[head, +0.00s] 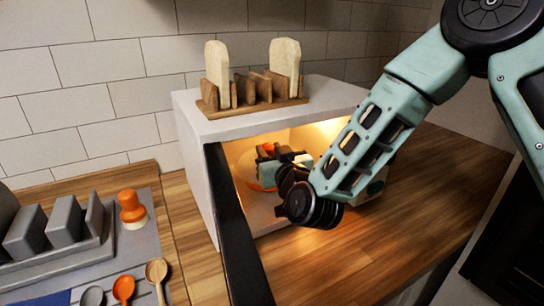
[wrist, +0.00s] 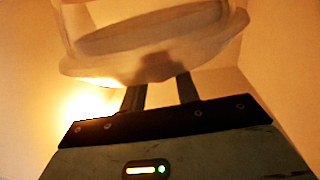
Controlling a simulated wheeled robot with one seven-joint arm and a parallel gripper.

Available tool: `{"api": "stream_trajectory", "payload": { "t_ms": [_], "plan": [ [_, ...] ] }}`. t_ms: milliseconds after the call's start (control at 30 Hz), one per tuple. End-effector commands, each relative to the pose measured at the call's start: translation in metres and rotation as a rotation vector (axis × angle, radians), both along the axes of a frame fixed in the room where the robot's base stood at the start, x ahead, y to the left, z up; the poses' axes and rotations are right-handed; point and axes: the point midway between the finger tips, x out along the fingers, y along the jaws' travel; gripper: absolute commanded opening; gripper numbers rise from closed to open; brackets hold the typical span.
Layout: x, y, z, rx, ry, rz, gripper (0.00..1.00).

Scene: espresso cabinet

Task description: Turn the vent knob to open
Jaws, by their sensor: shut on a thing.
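My gripper (head: 270,153) reaches into the lit white cabinet (head: 196,150). In the wrist view its two narrow fingers (wrist: 160,80) are close together, shut on the near edge of a pale, round, cup-like piece (wrist: 150,40) with a wide rim. A bit of orange (head: 268,148) shows at the fingers in the head view. A dark green round part (head: 375,188), possibly the vent knob, shows on the cabinet's right front, partly behind my arm. I cannot tell its setting. My gripper is left of it and apart from it.
The cabinet's dark-edged door (head: 238,230) stands open toward me on the left. A wooden rack (head: 250,103) with two pale upright slabs is on top. At left are a grey rack (head: 60,245), an orange-topped tamper (head: 132,208) and spoons (head: 123,288). The right counter is clear.

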Motion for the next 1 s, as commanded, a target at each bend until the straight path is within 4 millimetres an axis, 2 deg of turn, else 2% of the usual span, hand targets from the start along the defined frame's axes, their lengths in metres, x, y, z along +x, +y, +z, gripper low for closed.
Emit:
{"api": "stream_trajectory", "payload": {
  "t_ms": [200,500,533,600,1000],
  "plan": [
    [-0.0007,0.0018,-0.0008,0.001,0.000,-0.068,0.09],
    [-0.0007,0.0013,0.0000,0.001,0.001,-0.073,0.08],
    [-0.0008,0.0012,0.0000,0.001,0.001,-0.073,0.40],
    [-0.0007,0.0014,-0.0001,0.001,0.001,-0.072,0.54],
    [0.0016,0.0010,-0.0003,0.001,0.001,-0.071,0.54]
  ]
}}
